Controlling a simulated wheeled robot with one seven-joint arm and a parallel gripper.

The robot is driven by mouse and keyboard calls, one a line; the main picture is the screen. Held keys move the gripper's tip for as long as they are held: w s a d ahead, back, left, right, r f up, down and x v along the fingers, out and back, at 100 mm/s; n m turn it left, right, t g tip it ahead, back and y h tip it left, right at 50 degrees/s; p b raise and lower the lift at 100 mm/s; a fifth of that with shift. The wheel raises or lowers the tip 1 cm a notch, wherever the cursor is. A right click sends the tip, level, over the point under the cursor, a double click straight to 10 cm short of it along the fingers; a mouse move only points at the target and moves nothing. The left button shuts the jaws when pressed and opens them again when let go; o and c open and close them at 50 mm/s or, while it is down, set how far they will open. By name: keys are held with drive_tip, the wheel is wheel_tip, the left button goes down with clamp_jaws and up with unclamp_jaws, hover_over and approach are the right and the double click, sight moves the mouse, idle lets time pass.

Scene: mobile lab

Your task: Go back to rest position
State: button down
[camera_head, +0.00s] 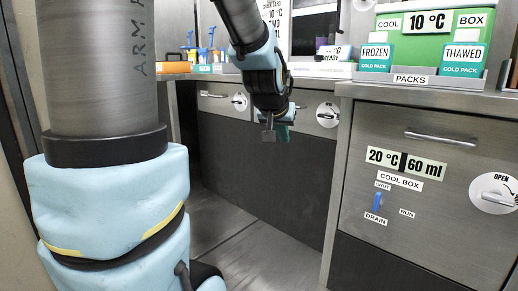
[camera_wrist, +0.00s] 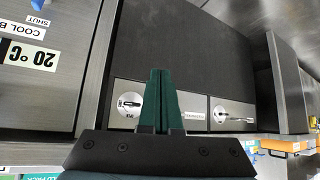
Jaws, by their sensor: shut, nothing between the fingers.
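My gripper (camera_head: 276,132) hangs in the open space in front of the dark cabinet panel, right of my arm column in the head view. In the wrist view its two green fingers (camera_wrist: 160,75) lie side by side, closed with nothing between them. It touches nothing that I can see. Behind the fingers are a steel drawer front (camera_wrist: 127,97) and the dark panel (camera_wrist: 185,45).
The floor (camera_head: 260,250) below my gripper is clear.

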drive_tip(key=s+a+f+n+g+y+p, duration=0.1)
drive_tip(key=s+a+f+n+g+p, duration=0.1)
drive_tip(key=s+a+f+g, duration=0.4)
drive_tip(key=s+a+f+n+g+y+p, duration=0.1)
drive_tip(key=s+a+f+y+p, duration=0.1)
drive_tip(key=s+a+f, duration=0.45)
wheel_tip(320, 180, up, 40)
drive_tip(key=s+p, duration=0.2)
drive_tip(key=p, duration=3.5)
drive_tip(key=shift+s+a+f, duration=0.25)
drive_tip(key=shift+a, duration=0.05)
